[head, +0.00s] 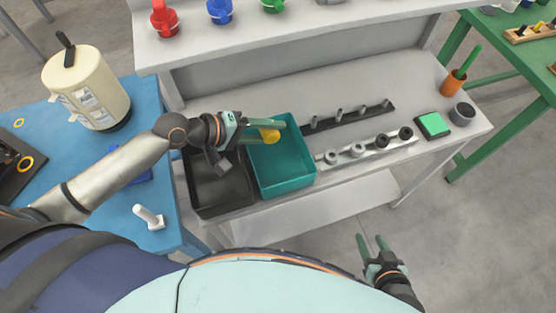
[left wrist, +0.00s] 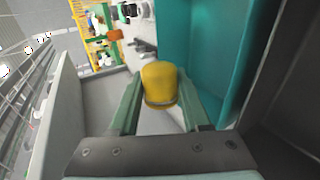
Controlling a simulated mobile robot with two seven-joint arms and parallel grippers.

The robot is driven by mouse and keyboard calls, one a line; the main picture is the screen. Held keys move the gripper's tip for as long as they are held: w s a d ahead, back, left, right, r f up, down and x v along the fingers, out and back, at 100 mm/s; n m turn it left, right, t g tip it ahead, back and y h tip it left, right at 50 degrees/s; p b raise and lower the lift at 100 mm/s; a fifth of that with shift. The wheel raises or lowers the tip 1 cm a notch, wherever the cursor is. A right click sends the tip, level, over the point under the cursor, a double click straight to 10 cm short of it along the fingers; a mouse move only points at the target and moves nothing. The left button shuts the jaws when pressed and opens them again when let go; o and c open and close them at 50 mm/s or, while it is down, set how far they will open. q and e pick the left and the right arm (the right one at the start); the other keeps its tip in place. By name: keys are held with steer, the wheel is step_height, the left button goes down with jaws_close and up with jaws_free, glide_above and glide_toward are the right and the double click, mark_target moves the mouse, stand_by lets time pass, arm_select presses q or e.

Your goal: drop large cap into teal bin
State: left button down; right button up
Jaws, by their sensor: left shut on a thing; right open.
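The large cap (head: 268,136) is yellow and sits between the fingers of my left gripper (head: 262,130), which is shut on it. In the left wrist view the yellow cap (left wrist: 159,84) is held between both fingertips of the gripper (left wrist: 160,95). The teal bin (head: 283,180) stands on the grey bench. In the head view the cap appears over the back part of the teal bin. The teal bin wall (left wrist: 205,50) shows beside the cap in the left wrist view. My right gripper (head: 373,245) is open and empty, in front of the bench.
A black bin (head: 220,195) adjoins the teal bin on the left. A dark peg rack (head: 350,117) and a light rail with grey and black rings (head: 370,149) lie to the right. A cream compressor tank (head: 85,85) stands on the blue table at left.

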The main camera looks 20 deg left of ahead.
mark_target(270, 157)
arm_select(q)
step_height(270, 157, down, 3)
steer(key=b, duration=0.3)
steer(key=shift+f, duration=0.15)
steer(key=shift+c, duration=2.3)
jaws_free()
steer(key=shift+o, duration=0.9)
